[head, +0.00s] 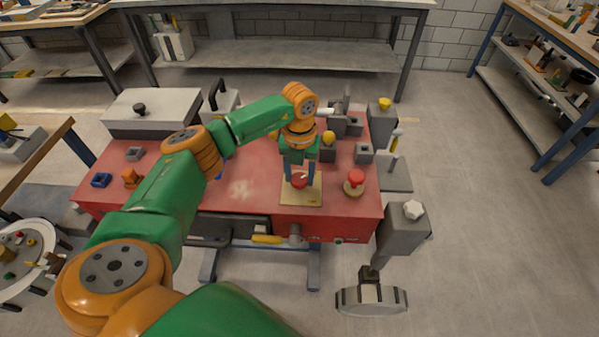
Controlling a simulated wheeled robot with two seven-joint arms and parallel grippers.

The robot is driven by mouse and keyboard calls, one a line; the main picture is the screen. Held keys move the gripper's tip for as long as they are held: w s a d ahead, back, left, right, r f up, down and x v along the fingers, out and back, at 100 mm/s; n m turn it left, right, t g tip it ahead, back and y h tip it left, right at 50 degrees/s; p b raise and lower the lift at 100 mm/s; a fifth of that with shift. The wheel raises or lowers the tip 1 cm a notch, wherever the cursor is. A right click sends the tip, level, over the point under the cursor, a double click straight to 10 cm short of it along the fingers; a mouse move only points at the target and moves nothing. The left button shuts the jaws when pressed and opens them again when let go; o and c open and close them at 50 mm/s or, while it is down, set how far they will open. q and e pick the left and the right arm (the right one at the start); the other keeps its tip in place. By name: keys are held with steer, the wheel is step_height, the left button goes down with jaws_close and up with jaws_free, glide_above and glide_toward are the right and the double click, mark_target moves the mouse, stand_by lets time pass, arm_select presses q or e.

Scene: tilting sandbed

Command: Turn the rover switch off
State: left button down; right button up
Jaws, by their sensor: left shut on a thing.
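A round red knob (299,182) with a pale pointer mark sits on a square tan plate (312,197) near the front of the red table; it looks like the rover switch. My left gripper (300,174) reaches down from above and is shut on this knob, one finger on each side. The fingers and palm hide part of the knob and plate. I cannot read any on or off label at this size. My right gripper is not in view.
A red mushroom button (355,177) stands just right of the plate. Small grey blocks and a yellow ball knob (329,138) stand behind. A grey box (151,107) is at the back left. A grey post with a white knob (414,210) stands at the front right.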

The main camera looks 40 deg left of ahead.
mark_target(299, 178)
arm_select(q)
steer(key=shift+r+n, duration=0.1)
steer(key=shift+n, duration=1)
steer(key=shift+c, duration=1.3)
jaws_free()
step_height(299, 178, up, 7)
steer(key=shift+f+b, duration=0.2)
steer(key=shift+b, duration=0.45)
steer(key=shift+r, duration=0.2)
